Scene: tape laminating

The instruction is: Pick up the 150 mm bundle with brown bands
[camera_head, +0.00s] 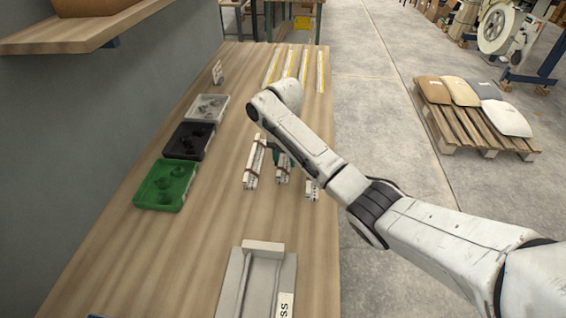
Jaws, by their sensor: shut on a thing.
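Three pale bundles of strips lie side by side on the wooden bench. The left bundle (253,166) shows most of its length and has brownish bands. The middle bundle (283,174) shows only its near part, with a brownish band; my arm covers the rest. The right bundle (312,190) shows only its near end. My gripper (279,159) is mostly hidden behind my forearm; a dark green part of it shows at the middle bundle. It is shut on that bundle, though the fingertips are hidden. I cannot tell whether the bundle is off the bench, nor read the lengths.
Grey, black and green trays (166,186) line the bench's left side by the wall. A grey metal fixture (262,275) stands at the near end. Several yellow-marked strips (288,66) lie at the far end. A pallet with sacks (475,122) stands on the floor at right.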

